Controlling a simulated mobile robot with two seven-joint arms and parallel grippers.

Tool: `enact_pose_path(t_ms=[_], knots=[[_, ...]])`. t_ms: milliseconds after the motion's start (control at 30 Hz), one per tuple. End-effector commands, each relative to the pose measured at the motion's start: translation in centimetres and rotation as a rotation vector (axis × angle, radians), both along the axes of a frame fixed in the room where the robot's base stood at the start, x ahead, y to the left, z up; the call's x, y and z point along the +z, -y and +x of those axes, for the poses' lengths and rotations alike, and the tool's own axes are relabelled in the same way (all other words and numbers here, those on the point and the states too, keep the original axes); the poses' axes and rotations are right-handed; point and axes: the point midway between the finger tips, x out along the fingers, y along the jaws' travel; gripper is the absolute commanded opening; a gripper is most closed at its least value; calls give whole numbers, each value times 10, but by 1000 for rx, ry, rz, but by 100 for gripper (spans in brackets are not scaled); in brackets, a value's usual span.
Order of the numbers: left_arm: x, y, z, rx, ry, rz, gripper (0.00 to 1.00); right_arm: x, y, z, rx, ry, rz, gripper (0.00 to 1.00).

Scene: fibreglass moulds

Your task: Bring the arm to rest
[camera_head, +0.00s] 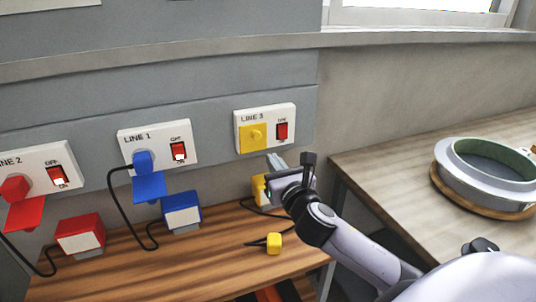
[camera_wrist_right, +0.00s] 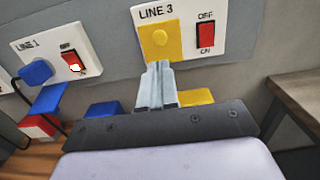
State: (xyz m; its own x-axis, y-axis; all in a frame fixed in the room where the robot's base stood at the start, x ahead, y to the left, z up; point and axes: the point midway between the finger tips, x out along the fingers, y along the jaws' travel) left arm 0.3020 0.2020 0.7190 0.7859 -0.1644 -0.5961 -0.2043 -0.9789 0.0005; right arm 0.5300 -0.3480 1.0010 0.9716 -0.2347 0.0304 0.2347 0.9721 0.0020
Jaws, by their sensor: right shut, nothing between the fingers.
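My right gripper (camera_head: 275,162) is in front of the LINE 3 panel, just below its yellow socket cover (camera_head: 256,136). In the right wrist view its fingers (camera_wrist_right: 158,70) are together with nothing between them, and their tips overlap the lower edge of the yellow cover (camera_wrist_right: 160,40). I cannot tell whether they touch it. The LINE 3 panel (camera_head: 284,112) has a red switch (camera_head: 282,131) to the right of the cover. My right arm comes in from the lower right. My left gripper is not in view.
LINE 1 (camera_head: 180,132) has a blue plug (camera_head: 142,162) in it; LINE 2 (camera_head: 62,155) has a red one (camera_head: 15,188). A yellow plug (camera_head: 274,243) lies with its cable on the wooden bench (camera_head: 215,265). A round mould (camera_head: 480,180) sits on the right table (camera_head: 385,175).

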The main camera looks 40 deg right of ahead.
Motion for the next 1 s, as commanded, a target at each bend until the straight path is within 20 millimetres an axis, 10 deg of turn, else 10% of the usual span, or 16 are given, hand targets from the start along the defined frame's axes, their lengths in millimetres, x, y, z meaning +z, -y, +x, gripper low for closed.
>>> enact_pose_path(t_ms=[700, 1000], knots=[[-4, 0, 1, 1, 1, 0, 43, -6, -12, -45, 3, -5, 30, 0], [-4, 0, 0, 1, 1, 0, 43, -99, -41, -70, 29, -107, 710, 0]])
